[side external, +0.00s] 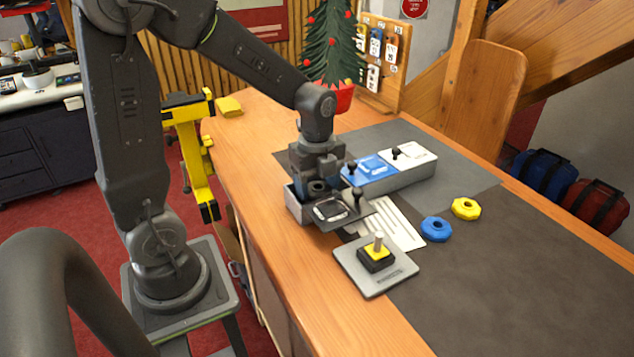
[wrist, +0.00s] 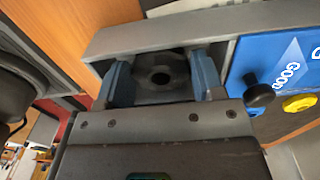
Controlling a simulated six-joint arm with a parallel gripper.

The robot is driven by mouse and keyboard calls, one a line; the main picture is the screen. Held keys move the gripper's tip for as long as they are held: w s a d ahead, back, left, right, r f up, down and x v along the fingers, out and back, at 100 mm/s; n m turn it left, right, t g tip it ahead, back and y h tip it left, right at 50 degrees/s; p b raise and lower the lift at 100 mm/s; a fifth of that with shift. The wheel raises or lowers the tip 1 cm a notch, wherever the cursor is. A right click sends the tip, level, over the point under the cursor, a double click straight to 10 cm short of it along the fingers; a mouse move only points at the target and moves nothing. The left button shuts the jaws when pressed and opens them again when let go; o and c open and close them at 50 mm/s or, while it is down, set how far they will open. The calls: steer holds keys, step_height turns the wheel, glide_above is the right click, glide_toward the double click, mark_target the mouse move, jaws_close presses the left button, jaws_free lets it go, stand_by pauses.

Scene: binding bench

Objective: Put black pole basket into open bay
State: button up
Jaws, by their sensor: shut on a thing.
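The black pole basket (wrist: 152,87), a dark disc with a round hole, shows in the wrist view between the two blue-grey fingers of my gripper (wrist: 162,80). My gripper is shut on it. The open bay (wrist: 180,36) is the uncovered end of a grey box, and the basket and fingertips are over or within its opening; how deep they are I cannot tell. In the side external view my gripper (side external: 318,187) points down at the near-left end of the box. A dark lid (side external: 335,209) with a black knob lies beside that end.
The box's other bays have a blue lid (side external: 368,167) and a white lid (side external: 410,152) with black knobs. A blue ring (side external: 436,229), a yellow ring (side external: 465,208), a white card (side external: 400,230) and a grey plate with a post (side external: 390,276) lie nearby. The right of the mat is clear.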

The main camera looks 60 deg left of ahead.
steer(key=shift+f, duration=0.7)
steer(key=o, duration=1)
steer(key=shift+r, duration=0.1)
steer(key=shift+r, duration=5.65)
